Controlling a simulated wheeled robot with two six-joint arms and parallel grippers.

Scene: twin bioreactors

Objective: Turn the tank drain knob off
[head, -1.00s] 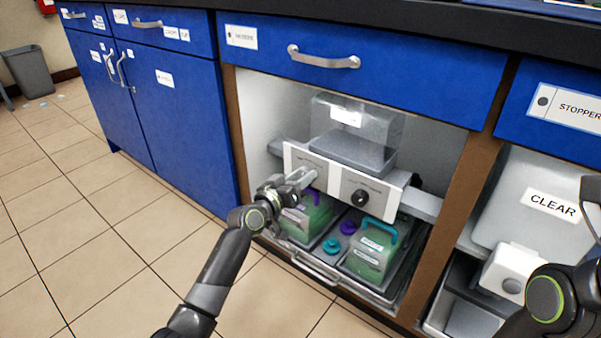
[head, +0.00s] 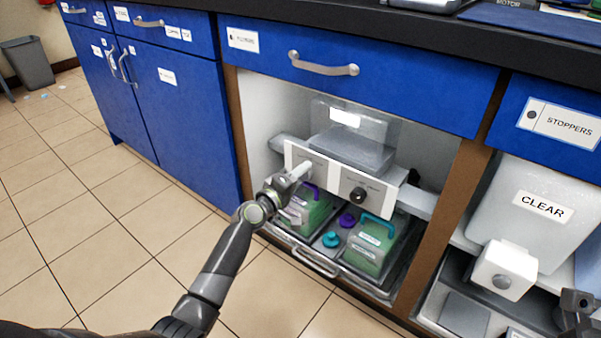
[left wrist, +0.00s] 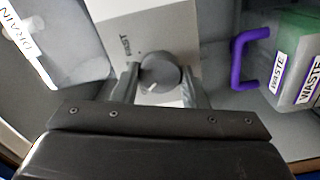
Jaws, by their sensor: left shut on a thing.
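The pointer mark shows near the knob's lower edge. In the head view my left gripper (head: 298,174) is at the left part of the white control panel (head: 331,180) and hides the knob. My right gripper (head: 578,302) shows only partly at the lower right edge, and its jaws are unclear.
A second, dark knob (head: 358,195) is on the panel's right part. A clear tank (head: 350,140) stands above the panel. Below are green containers (head: 370,245) with purple and teal handles, in a tray (head: 315,262). A wooden post (head: 440,215) bounds the bay.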

